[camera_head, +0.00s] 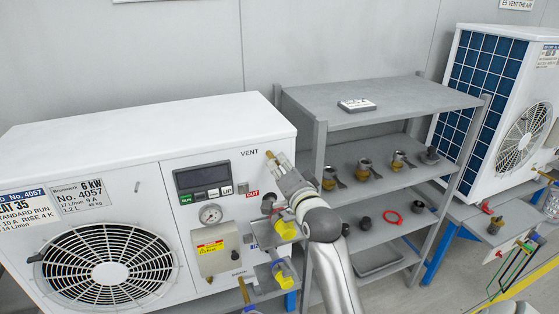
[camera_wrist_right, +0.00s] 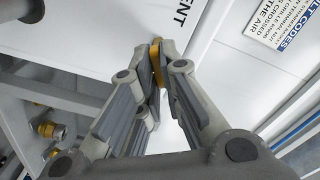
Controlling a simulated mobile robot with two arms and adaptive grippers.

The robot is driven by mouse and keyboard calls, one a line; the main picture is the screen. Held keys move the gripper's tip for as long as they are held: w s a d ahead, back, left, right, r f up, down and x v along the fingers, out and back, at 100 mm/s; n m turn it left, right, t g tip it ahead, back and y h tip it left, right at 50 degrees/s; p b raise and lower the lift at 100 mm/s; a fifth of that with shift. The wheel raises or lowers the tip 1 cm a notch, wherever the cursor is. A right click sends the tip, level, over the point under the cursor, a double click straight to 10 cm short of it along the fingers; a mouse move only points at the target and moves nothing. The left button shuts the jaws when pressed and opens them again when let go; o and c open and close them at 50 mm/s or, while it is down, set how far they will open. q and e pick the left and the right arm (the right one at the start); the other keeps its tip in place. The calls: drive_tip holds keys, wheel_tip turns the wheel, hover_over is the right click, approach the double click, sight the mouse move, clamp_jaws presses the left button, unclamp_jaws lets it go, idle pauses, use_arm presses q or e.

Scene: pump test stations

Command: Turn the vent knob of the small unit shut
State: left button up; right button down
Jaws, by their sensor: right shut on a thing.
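The small unit (camera_head: 105,125) is the white box with a fan grille at the left. The vent knob (camera_head: 269,154) is a small brass-yellow piece beside the "VENT" label at the upper right of its front. My right gripper (camera_head: 275,163) reaches up to it from below and is shut on it. In the right wrist view the yellow knob (camera_wrist_right: 157,64) sits between the closed fingertips (camera_wrist_right: 156,78), close to the "VENT" lettering. The fingers hide part of the knob, and its angle is hard to tell. My left gripper is not in view.
A grey shelf rack (camera_head: 385,98) with several small fittings stands close to the right of the unit. A gauge (camera_head: 210,214), a display panel (camera_head: 202,179) and yellow-handled parts (camera_head: 285,229) are near my right arm. Another white unit (camera_head: 500,105) stands at the far right.

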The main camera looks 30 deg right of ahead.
drive_tip(key=m+p, duration=0.2)
drive_tip(key=m, duration=0.1)
drive_tip(key=shift+m, duration=0.3)
drive_tip(key=shift+f+m+p, duration=0.1)
drive_tip(key=shift+m+p, duration=0.8)
drive_tip(key=shift+m, duration=0.3)
drive_tip(key=shift+f+m, duration=0.1)
drive_tip(key=shift+m, duration=0.2)
drive_tip(key=c, duration=1.6)
unclamp_jaws()
